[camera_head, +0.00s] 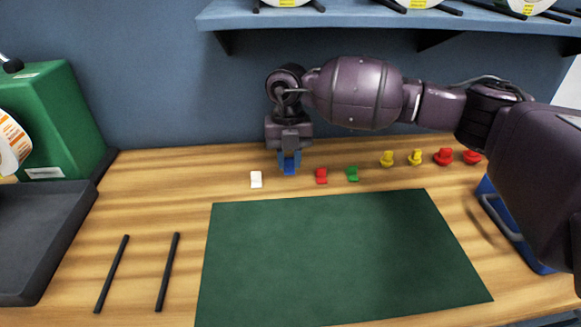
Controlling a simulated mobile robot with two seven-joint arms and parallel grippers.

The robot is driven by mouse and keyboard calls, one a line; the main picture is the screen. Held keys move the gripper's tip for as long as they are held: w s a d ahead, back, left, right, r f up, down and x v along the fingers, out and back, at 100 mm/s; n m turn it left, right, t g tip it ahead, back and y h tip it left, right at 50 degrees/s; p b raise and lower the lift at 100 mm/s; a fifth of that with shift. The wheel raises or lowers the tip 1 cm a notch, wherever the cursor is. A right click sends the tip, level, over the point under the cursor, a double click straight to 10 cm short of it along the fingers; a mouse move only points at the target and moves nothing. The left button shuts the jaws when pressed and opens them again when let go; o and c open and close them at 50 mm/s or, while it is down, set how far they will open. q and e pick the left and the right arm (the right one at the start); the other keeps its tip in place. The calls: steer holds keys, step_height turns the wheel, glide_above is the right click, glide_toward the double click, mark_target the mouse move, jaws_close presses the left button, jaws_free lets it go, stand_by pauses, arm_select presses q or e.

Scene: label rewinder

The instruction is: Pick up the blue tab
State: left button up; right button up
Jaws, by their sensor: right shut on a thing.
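The blue tab (289,168) is at the back of the wooden table, in the row of small tabs. My right gripper (289,155) points down over it and is shut on it. The gripper's fingers hide part of the tab. I cannot tell whether the tab still touches the table. My left gripper is not in the view.
A white tab (256,179) lies left of the blue one; a red tab (321,176) and green tab (352,173) lie right. Yellow and red knobs (443,157) stand farther right. A green mat (335,255) lies in front, clear. A shelf (380,22) overhangs behind.

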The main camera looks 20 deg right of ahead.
step_height(320, 180, up, 4)
steer(key=shift+r+p, duration=0.1)
steer(key=shift+p, duration=0.3)
steer(key=s+a+p, duration=0.1)
steer(key=s, duration=0.5)
steer(key=s+a+p, duration=0.2)
steer(key=s, duration=0.4)
steer(key=s+a+p, duration=0.1)
steer(key=s+a, duration=0.1)
steer(key=s, duration=0.4)
steer(key=shift+s+a+f, duration=0.2)
steer(key=shift+s+f, duration=0.1)
steer(key=shift+f, duration=0.1)
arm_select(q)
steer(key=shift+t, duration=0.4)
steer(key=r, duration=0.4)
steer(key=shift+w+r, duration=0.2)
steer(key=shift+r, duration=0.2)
arm_select(e)
steer(key=shift+s+f, duration=0.1)
steer(key=shift+s, duration=0.05)
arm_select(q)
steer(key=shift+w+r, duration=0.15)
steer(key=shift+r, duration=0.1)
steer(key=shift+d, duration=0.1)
